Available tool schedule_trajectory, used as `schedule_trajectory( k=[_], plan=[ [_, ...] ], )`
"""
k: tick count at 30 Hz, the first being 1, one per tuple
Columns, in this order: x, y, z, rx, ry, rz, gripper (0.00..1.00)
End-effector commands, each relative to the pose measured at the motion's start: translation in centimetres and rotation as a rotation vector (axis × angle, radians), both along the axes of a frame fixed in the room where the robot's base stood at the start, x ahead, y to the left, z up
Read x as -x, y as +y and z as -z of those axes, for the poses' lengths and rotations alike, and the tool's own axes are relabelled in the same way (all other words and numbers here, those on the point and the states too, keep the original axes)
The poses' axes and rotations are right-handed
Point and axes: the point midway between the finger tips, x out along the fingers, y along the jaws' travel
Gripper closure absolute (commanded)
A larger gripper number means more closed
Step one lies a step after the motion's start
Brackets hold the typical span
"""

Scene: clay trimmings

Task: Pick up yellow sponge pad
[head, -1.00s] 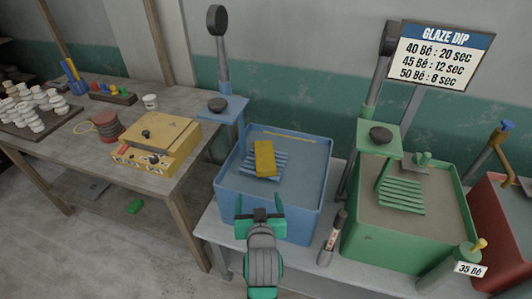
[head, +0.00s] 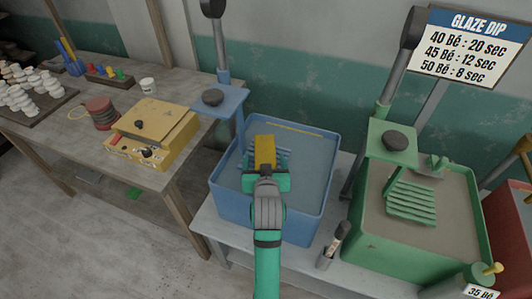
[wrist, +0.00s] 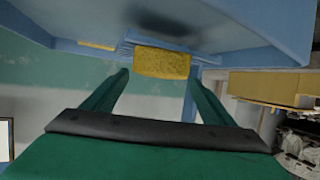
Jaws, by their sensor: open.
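The yellow sponge pad (head: 264,148) lies on a blue slatted rack (head: 284,160) inside the blue tub (head: 224,205). My gripper (head: 266,176) is at the near side of the pad and hides its near end in the head view. In the wrist view the pad (wrist: 162,63) shows ahead, framed between the two green fingers of my open gripper (wrist: 160,76). The fingers look apart from the pad, one to each side. I cannot tell the exact gap.
The green tub (head: 370,240) stands to the right, with a dark-handled tool (head: 333,245) between. A yellow box (head: 150,135) sits on the wooden table at left.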

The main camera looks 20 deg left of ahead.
Motion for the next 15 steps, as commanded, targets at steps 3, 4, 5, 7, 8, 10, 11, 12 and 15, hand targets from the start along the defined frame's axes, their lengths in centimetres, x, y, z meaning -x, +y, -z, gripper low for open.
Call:
schedule_trajectory(
  k=[3, 4, 5, 7, 8, 10, 11, 12, 15],
  plan=[
    [-0.7, 0.3, 0.2, 0.0, -0.001, 0.0, 0.22],
    [-0.8, 0.3, 0.3, 0.0, -0.001, 0.0, 0.22],
    [-0.9, 0.3, 0.4, 0.0, -0.001, 0.0, 0.22],
    [-1.5, 0.5, 0.6, 0.0, 0.0, 0.0, 0.22],
    [-1.8, 0.5, 0.8, 0.001, 0.001, 0.001, 0.22],
    [-2.8, 0.7, 1.1, 0.0, -0.001, 0.001, 0.22],
    [-3.2, 0.8, 1.3, 0.0, 0.0, 0.001, 0.22],
    [-3.7, 0.9, 1.6, 0.0, 0.0, 0.001, 0.22],
    [-4.7, 1.4, 2.0, -0.001, -0.001, 0.001, 0.22]
  ],
)
